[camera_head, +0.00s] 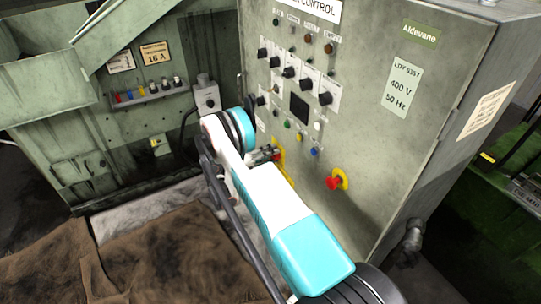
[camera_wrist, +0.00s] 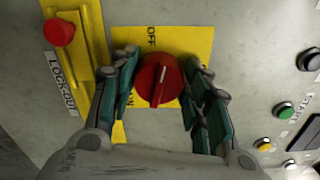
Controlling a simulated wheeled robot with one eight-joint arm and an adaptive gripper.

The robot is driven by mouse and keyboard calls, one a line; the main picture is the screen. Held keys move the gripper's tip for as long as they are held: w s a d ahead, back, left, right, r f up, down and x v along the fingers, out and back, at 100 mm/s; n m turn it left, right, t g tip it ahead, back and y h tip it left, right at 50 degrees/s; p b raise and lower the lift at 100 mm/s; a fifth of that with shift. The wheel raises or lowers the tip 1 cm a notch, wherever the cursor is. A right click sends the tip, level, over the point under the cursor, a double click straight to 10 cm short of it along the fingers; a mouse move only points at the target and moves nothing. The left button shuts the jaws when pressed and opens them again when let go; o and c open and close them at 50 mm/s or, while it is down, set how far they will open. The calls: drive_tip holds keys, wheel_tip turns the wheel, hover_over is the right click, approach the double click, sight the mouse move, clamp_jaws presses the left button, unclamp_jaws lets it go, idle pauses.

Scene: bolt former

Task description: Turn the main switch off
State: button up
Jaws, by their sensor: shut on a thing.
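The main switch is a round red knob (camera_wrist: 158,80) on a yellow plate (camera_wrist: 196,42) in the wrist view. OFF is printed above the knob and ON at its lower left.
A yellow lock-out piece (camera_wrist: 83,45) with a red button (camera_wrist: 59,32) is left of the switch. A green button (camera_wrist: 284,110) and others are at right. A red mushroom button (camera_head: 333,183) sits lower right on the cabinet (camera_head: 375,135). Brown cloth (camera_head: 165,255) lies at lower left.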

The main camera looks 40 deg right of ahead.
drive_tip(key=shift+n, duration=1.5)
drive_tip(key=o, duration=1)
drive_tip(key=shift+o, duration=0.2)
drive_tip(key=v, duration=0.7)
drive_tip(key=shift+a, duration=0.2)
drive_tip(key=shift+w, duration=0.1)
